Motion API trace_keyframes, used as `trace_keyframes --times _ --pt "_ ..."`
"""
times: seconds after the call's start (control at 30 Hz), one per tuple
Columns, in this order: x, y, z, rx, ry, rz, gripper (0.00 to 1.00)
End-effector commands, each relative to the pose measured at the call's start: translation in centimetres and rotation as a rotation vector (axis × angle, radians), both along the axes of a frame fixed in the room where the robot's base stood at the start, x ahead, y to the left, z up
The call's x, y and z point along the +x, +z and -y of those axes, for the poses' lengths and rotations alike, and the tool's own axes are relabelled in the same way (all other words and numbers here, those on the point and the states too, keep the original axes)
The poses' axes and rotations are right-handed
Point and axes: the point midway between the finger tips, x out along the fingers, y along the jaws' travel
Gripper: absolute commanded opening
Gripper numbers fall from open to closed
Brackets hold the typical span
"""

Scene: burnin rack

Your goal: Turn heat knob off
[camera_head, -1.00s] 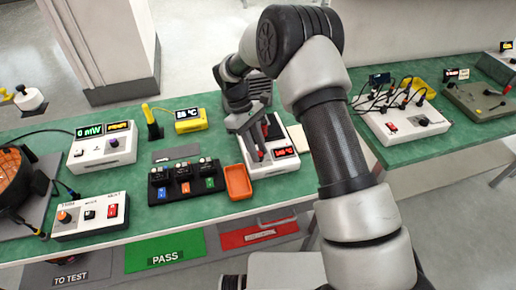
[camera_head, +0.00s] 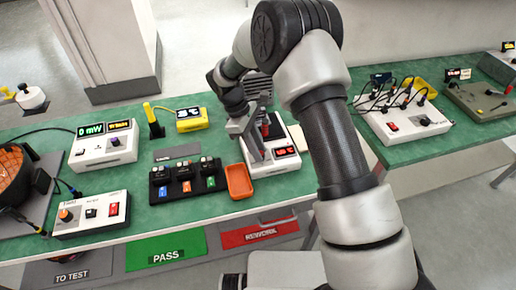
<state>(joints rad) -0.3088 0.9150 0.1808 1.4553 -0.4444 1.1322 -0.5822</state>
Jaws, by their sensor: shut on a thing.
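A white heater unit (camera_head: 284,167) with a small red-lit display (camera_head: 285,151) stands on the green bench, just right of the orange tray. My gripper (camera_head: 257,155) reaches down over its front left part, fingers pointing towards the front panel. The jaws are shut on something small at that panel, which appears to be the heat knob. The knob itself is hidden behind the fingers, so its pointer cannot be seen. The digits on the red display are too small to read surely.
An orange tray (camera_head: 239,181) and a black block with several clamped parts (camera_head: 187,180) lie close to the left. A yellow meter (camera_head: 191,119) stands behind. White boxes (camera_head: 104,147) (camera_head: 91,215) are farther left. A wired white box (camera_head: 404,121) sits on the right bench.

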Motion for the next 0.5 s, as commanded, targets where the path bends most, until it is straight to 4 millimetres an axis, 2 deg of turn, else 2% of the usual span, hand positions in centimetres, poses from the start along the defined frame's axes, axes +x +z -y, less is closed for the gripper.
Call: trace_keyframes --times 0.07,0.1,0.17,0.5 --pt "-0.05 -0.05 -0.04 0.001 0.001 -0.002 0.02" --pt "-0.05 -0.05 -0.04 0.001 0.001 -0.002 0.31" --pt "-0.06 -0.05 -0.03 0.001 0.001 -0.002 0.41" --pt "0.02 0.19 -0.08 0.0 0.0 -0.001 0.43"
